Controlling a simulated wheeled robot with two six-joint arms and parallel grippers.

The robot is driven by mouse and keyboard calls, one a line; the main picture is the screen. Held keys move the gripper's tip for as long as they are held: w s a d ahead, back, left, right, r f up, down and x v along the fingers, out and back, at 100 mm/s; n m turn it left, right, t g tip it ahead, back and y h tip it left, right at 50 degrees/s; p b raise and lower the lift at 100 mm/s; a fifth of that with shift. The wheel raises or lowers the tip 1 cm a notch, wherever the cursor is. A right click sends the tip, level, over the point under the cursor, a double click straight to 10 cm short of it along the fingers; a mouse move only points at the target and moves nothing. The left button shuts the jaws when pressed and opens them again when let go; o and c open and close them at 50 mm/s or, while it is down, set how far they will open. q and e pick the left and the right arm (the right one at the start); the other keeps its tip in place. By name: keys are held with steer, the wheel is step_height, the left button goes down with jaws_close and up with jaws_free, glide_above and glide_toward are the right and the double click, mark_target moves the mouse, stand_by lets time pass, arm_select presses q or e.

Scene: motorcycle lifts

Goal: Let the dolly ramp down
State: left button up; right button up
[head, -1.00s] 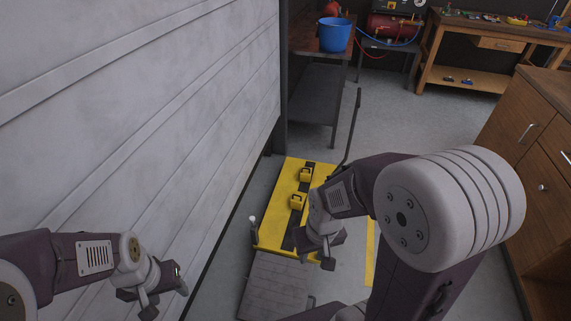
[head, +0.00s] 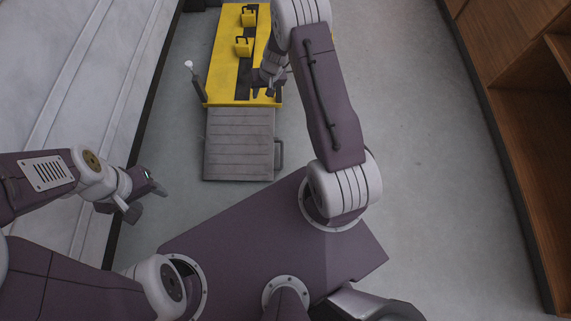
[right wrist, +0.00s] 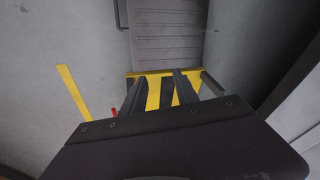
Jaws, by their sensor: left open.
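The dolly (head: 223,68) is a yellow platform with a dark stripe and yellow wheel chocks, at the top of the head view. Its grey slatted ramp (head: 239,145) extends from the front edge towards me and looks laid out flat; I cannot tell whether its end touches the floor. A handle (head: 279,155) sits on the ramp's right side. A lever with a white knob (head: 189,65) stands at the dolly's front left corner. My right gripper (head: 264,92) is over the dolly's front right part, its fingers apart and empty in the right wrist view (right wrist: 160,85). My left gripper (head: 146,193) is open, left of the ramp.
A pale panelled wall (head: 70,90) runs along the left. A wooden cabinet (head: 510,110) stands at the right. The grey floor (head: 420,150) between the dolly and the cabinet is clear. A yellow floor stripe (right wrist: 73,92) shows in the right wrist view.

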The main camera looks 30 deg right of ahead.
steer(key=s+d+f+b, duration=0.1)
steer(key=f+b, duration=0.2)
steer(key=f, duration=0.4)
steer(key=s+d+f+m+g+b, duration=0.1)
steer(key=s+f+b, duration=0.1)
steer(key=f, duration=0.5)
steer(key=s+d+f+b, duration=0.1)
steer(key=f+b, duration=0.2)
steer(key=f, duration=0.4)
steer(key=m+g+b, duration=0.1)
steer(key=b, duration=0.5)
glide_toward(282, 158)
steer(key=shift+y, duration=0.3)
steer(key=b+x, duration=0.2)
steer(key=x, duration=0.1)
steer(key=b+x, duration=0.2)
steer(key=x, duration=0.1)
steer(key=b+x, duration=0.3)
steer(key=shift+w+d+f, duration=0.1)
steer(key=shift+d+f, duration=0.15)
steer(key=shift+d, duration=0.1)
arm_select(q)
step_height(282, 158, down, 25)
steer(key=s, duration=0.1)
arm_select(e)
steer(key=shift+r, duration=0.15)
arm_select(q)
steer(key=shift+f, duration=0.1)
arm_select(e)
jaws_close()
